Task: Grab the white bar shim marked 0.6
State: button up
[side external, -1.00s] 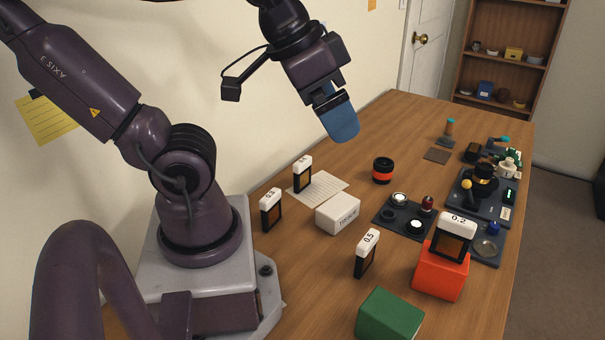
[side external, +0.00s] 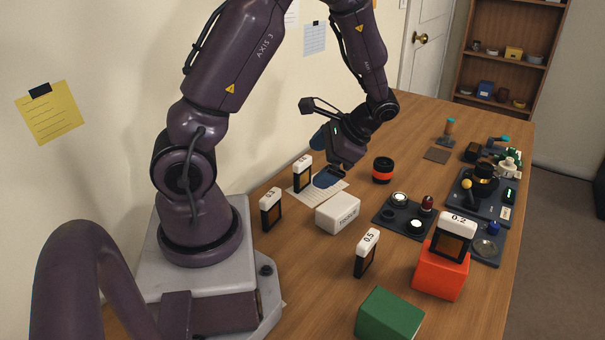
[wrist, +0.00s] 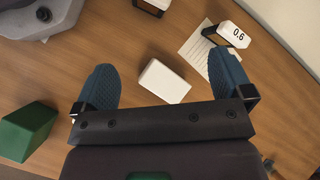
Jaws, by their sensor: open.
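The white bar shim marked 0.6 (wrist: 236,36) has a white top over a dark-framed amber plate. In the wrist view it is at the upper right, just beyond my right finger's tip. In the side view it is the shim (side external: 302,168) standing at the paper sheet's left edge, its mark too small to read there. My gripper (side external: 325,158) is open and empty, tilted over the paper, to the right of that shim. In the wrist view the blue fingers of my gripper (wrist: 163,68) are wide apart.
Similar shims stand nearby: one at left (side external: 270,209), one marked 0.5 (side external: 367,253), and one marked 0.2 (side external: 454,236) on a red block (side external: 441,275). A white box (side external: 338,213) sits in front of the paper. A green block (side external: 389,316) is at the front.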

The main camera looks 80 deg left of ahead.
aim_at(306, 164)
jog(key=a+f+m+g+y, duration=0.2)
jog(key=a, duration=0.3)
jog(key=s+a+f+m+g+y, duration=0.1)
jog(key=a+m+g+y, duration=0.1)
jog(key=a, duration=0.3)
jog(key=s+a+f+m+g+y, duration=0.1)
jog(key=a+f+m+g+y, duration=0.1)
jog(key=a+y, duration=0.2)
jog(key=shift+s+a+f+m, duration=0.1)
jog(key=shift+a+f+m, duration=0.3)
jog(key=shift+a, duration=0.2)
jog(key=shift+w+a+r+m+y, duration=0.5)
jog(key=shift+w+a+r, duration=0.05)
jog(key=shift+w+r, duration=0.2)
jog(key=shift+w+r+m, duration=0.1)
jog(key=shift+r+m, duration=0.05)
jog(key=shift+m, duration=0.25)
notch_tip(306, 164, down, 7)
jog(key=shift+r, duration=0.15)
jog(key=shift+x, duration=1.15)
jog(key=shift+s+a, duration=0.25)
jog(key=shift+s, duration=0.05)
